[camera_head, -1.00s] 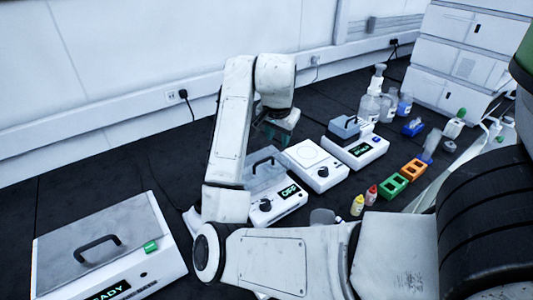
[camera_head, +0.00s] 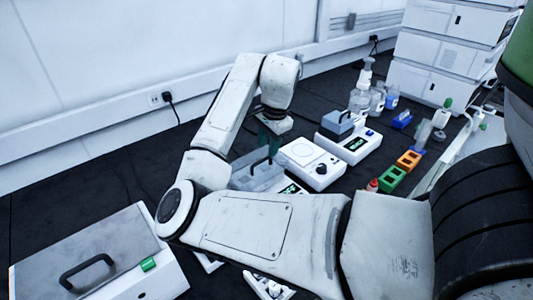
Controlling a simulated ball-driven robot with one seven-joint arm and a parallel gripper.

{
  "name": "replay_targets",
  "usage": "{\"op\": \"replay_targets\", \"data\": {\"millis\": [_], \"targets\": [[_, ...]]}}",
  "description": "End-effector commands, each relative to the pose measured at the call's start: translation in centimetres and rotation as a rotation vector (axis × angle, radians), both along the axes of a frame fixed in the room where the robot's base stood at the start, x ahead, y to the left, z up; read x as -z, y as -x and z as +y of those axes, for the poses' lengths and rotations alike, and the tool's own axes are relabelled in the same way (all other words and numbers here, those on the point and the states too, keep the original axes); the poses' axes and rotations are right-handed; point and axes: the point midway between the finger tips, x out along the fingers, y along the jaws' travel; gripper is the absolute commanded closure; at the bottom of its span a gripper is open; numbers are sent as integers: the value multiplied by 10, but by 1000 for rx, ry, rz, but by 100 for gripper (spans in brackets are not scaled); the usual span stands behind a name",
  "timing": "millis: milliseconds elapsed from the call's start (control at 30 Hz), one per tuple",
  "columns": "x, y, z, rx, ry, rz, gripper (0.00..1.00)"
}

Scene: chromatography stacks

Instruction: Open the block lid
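Several lidded devices show in the head view. The middle one has a grey translucent lid (camera_head: 245,180) with a dark arched handle (camera_head: 262,163); the lid looks closed, and my arm hides much of the white base under it. My gripper (camera_head: 271,138) points down at the handle's upper right end, with greenish fingers partly hidden by the wrist. I cannot tell whether it touches the handle or whether the fingers are open or shut. A smaller device (camera_head: 350,146) behind carries a grey-blue block with a dark handle (camera_head: 338,119). A larger device at front left has a closed grey lid (camera_head: 75,245).
A white device with a round plate (camera_head: 303,152) stands close right of the gripper. Green (camera_head: 391,179) and orange (camera_head: 408,160) racks, a red-capped vial (camera_head: 372,185) and bottles (camera_head: 361,97) stand further right. The dark bench is clear at left, below the wall socket.

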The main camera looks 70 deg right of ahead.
Motion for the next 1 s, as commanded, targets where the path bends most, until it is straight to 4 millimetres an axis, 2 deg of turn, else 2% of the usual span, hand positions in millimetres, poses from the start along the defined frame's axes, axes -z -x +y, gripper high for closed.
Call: {"op": "replay_targets", "data": {"millis": [100,233,633,1000], "targets": [[18,-4,-1,-2,0,1,63],[30,-6,-3,-1,0,0,63],[36,-7,-4,-1,1,-1,63],[36,-7,-4,-1,2,0,98]]}}
